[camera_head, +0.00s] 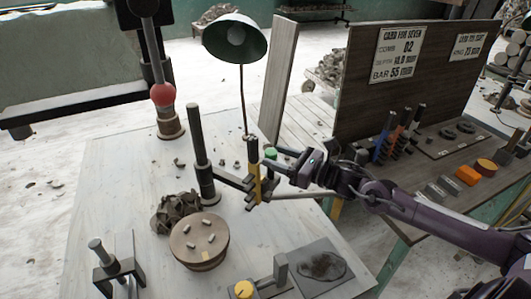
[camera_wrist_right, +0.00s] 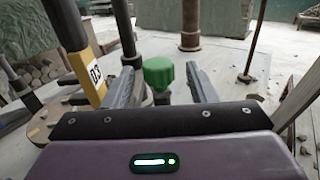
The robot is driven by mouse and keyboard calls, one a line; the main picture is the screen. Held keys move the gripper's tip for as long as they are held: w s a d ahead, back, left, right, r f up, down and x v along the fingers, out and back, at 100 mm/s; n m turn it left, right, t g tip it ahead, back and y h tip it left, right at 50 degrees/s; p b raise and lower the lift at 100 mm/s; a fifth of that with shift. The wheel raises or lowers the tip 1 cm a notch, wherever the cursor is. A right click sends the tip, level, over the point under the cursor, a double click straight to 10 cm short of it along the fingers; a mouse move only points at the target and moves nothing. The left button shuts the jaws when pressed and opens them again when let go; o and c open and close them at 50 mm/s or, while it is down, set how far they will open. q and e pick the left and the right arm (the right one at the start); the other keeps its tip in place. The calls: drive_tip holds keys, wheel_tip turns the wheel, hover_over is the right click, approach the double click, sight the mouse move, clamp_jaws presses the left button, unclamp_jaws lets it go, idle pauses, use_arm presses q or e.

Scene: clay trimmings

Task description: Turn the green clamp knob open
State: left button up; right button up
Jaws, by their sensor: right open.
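The green clamp knob (camera_head: 270,153) stands on the arm of the black post (camera_head: 202,150) on the pale table. It also shows in the right wrist view (camera_wrist_right: 158,72) as a ribbed green cap on a dark stem. My right gripper (camera_head: 279,160) comes in from the right and is at the knob. In the right wrist view its two fingers (camera_wrist_right: 161,84) are apart, with the knob between them and a gap on each side. A yellow and black comb tool (camera_head: 254,175), marked 03 in the wrist view (camera_wrist_right: 88,75), stands just left of the knob. My left gripper is not in view.
A round wooden wheel (camera_head: 186,248) with small clay pieces lies front left, beside a brown clay heap (camera_head: 170,212). A green lamp (camera_head: 235,38) rises behind the knob. A side bench at right carries coloured combs (camera_head: 402,130) and a signboard (camera_head: 385,75).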

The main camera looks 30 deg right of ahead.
sight(266, 153)
drive_tip(key=shift+p+x, duration=0.3)
drive_tip(key=shift+x, duration=1.75)
drive_tip(key=shift+s, duration=0.1)
drive_tip(key=shift+c, duration=0.3)
